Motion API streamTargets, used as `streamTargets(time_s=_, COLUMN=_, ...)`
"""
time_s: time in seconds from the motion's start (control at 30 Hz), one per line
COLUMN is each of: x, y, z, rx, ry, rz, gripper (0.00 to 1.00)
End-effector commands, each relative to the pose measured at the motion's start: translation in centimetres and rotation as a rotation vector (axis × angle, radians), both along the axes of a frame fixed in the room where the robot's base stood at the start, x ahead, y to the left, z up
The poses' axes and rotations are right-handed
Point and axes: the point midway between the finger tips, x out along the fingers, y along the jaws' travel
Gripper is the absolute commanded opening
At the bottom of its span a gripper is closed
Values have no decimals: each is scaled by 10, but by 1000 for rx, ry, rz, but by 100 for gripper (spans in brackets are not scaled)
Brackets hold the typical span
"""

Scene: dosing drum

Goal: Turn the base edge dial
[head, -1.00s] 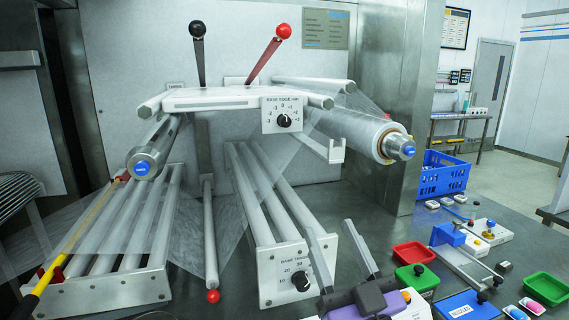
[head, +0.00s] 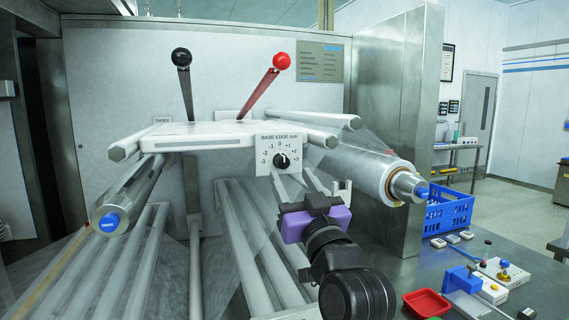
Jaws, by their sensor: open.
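The base edge dial (head: 281,160) is a black round knob on a white panel (head: 263,167) labelled "BASE EDGE mm". Its scale runs from -3 to +3. The panel hangs at the front of a white machine top, left of a large film roll. My gripper (head: 296,182) has a purple body and two grey fingers that point up and away toward the dial. The fingers are apart, with their tips just below the dial. I cannot tell whether a tip touches it.
A black-knobbed lever (head: 183,80) and a red-knobbed lever (head: 261,90) rise behind the panel. The film roll (head: 365,175) and a small white bracket (head: 342,192) are close on the right. A blue crate (head: 448,212) and a red tray (head: 426,303) are farther right.

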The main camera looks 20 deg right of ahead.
Motion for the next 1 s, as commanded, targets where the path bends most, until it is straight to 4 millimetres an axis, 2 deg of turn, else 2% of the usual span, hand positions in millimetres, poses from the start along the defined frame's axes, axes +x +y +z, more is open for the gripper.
streamTargets(time_s=0.1, x=18, y=0, z=11, rx=2, ry=-1, rz=1, gripper=52)
streamTargets(time_s=0.3, x=42, y=0, z=19, rx=1, ry=0, rz=0, gripper=52)
streamTargets(time_s=0.47, x=50, y=0, z=22, rx=1, ry=-2, rz=-1, gripper=52)
streamTargets(time_s=0.7, x=50, y=0, z=21, rx=1, ry=-2, rz=-1, gripper=52)
streamTargets(time_s=0.73, x=50, y=0, z=21, rx=1, ry=-2, rz=0, gripper=50)
streamTargets(time_s=0.9, x=50, y=0, z=21, rx=1, ry=-2, rz=0, gripper=16)
streamTargets(time_s=1.0, x=50, y=0, z=21, rx=1, ry=-2, rz=0, gripper=0)
